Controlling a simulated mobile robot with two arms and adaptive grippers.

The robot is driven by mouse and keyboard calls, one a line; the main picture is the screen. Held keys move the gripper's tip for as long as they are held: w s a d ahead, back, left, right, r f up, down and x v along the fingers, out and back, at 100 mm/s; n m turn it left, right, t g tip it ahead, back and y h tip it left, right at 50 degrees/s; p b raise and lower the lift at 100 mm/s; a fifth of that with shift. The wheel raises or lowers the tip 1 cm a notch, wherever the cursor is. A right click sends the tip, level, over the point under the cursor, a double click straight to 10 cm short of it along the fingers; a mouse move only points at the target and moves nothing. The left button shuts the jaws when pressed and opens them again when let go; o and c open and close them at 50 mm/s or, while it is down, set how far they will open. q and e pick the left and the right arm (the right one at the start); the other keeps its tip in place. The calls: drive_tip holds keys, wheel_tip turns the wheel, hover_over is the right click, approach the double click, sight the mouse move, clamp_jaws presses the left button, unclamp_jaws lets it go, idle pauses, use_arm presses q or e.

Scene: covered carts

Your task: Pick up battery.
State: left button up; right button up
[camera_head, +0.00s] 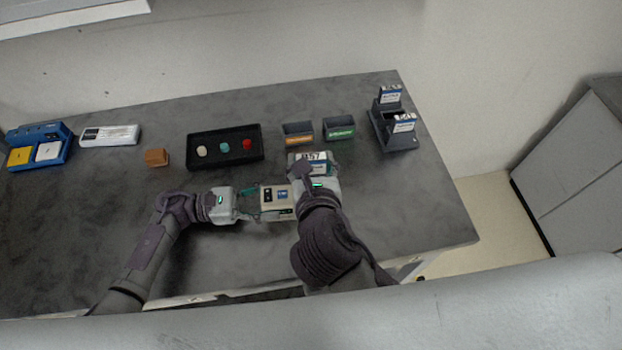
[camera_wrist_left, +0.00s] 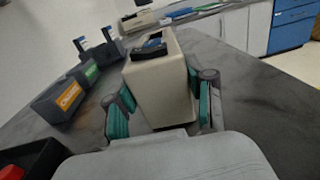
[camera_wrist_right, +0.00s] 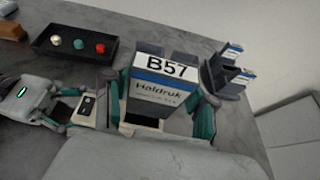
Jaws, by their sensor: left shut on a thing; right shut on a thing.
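A battery (camera_head: 308,161) marked B57 is held in my right gripper (camera_head: 313,171). Its white and blue face also shows in the right wrist view (camera_wrist_right: 160,80), between the teal fingers, raised near the black tray. My left gripper (camera_head: 262,203) is shut on a beige handheld device (camera_head: 277,202). In the left wrist view, the device (camera_wrist_left: 161,85) stands between the teal fingers. The device is just left of and below the right gripper. Two more batteries (camera_head: 390,94) (camera_head: 404,122) stand in a dark charger (camera_head: 391,140) at the back right.
Two small bins, orange-labelled (camera_head: 298,139) and green-labelled (camera_head: 339,134), stand behind the right gripper. A black tray (camera_head: 195,160) holds three coloured knobs. A brown block (camera_head: 156,157), a white box (camera_head: 110,135) and a blue unit (camera_head: 55,137) stand left. The table's right front is clear.

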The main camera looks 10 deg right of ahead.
wheel_tip(320, 180, up, 20)
drive_tip(key=shift+f, duration=0.2)
use_arm(q)
drive_tip(key=o, duration=1.5)
drive_tip(key=shift+a, duration=0.15)
drive_tip(key=a, duration=1.1)
drive_tip(key=shift+w+a, duration=0.2)
drive_tip(key=shift+a, duration=0.2)
drive_tip(key=shift+s, duration=0.15)
use_arm(e)
drive_tip(key=shift+f, duration=0.1)
